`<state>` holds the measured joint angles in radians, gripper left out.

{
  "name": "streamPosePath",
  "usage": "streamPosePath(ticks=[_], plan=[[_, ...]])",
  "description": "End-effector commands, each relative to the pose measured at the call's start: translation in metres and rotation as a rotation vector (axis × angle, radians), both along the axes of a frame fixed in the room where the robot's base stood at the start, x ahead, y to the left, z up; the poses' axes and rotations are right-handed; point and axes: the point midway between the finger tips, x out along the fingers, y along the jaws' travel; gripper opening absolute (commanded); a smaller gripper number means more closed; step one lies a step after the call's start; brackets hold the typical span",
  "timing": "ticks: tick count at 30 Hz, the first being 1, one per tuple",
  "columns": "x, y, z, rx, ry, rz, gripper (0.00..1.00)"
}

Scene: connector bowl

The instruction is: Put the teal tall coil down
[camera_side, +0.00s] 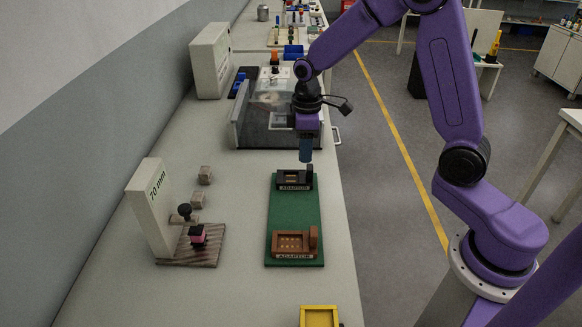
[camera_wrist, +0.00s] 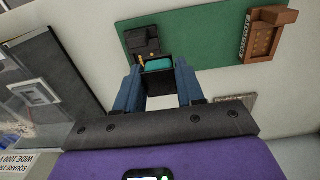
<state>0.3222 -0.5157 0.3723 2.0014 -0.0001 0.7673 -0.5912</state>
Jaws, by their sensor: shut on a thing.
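My gripper (camera_side: 306,159) points down just above the far end of the green board, over the black adaptor fixture. In the wrist view, my gripper (camera_wrist: 158,68) has its two blue fingers on either side of the teal tall coil (camera_wrist: 158,64), and is shut on it. Only a small teal part shows between the fingertips; the coil is not distinct in the side view. The black adaptor fixture (camera_side: 293,181) lies close below the fingertips, and shows just beyond the coil in the wrist view (camera_wrist: 141,42). I cannot tell whether the coil touches it.
The green board (camera_side: 293,212) also carries a brown adaptor fixture (camera_side: 290,244) at its near end. A white 70 mm panel (camera_side: 150,208) stands on the left, beside a wooden base (camera_side: 200,252). A yellow tray (camera_side: 319,309) is at the front. A grey machine (camera_side: 258,130) stands behind.

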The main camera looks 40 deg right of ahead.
Motion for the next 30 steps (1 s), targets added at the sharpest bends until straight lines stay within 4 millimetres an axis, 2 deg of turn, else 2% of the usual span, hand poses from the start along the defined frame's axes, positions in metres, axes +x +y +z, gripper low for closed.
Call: streamPosePath(ticks=[6, 12, 17, 24, 30], plan=[[0.026, 0.001, -0.033, 0.000, 0.003, 0.000, 0.03], [0.041, 0.002, -0.050, -0.001, 0.001, 0.000, 0.03], [0.046, 0.002, -0.056, 0.000, 0.000, 0.000, 0.03], [0.048, 0.002, -0.085, -0.001, 0.002, 0.001, 0.03], [0.048, 0.002, -0.089, 0.000, 0.000, 0.000, 0.03]])
